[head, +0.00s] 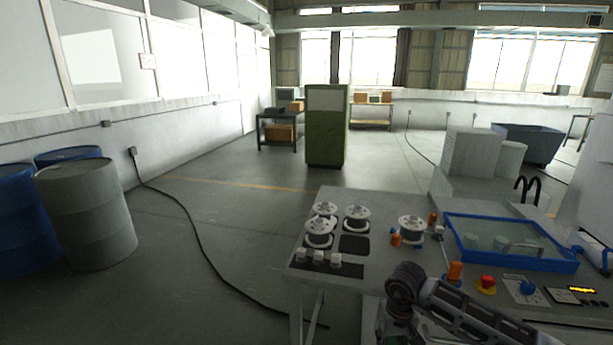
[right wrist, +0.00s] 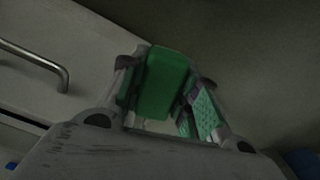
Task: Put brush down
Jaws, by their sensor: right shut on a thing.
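In the right wrist view my right gripper (right wrist: 163,96) is shut on a green block-shaped thing, which I take to be the brush (right wrist: 166,82). It sits between the two green-padded fingers, and its bristles cannot be made out. The view is dark, with a pale surface and a metal bar handle at its left. In the head view my right arm reaches over the front of the grey worktable (head: 377,196), but its fingers and the brush cannot be made out there. My left gripper is not in view.
Several wire spools (head: 357,218) and small white cylinders (head: 319,257) stand on the table's left part. A blue-framed tank (head: 512,265) with a clear lid and handle is at the right. Orange parts (head: 455,270), a red button (head: 487,283) and a blue knob (head: 527,288) are near my arm.

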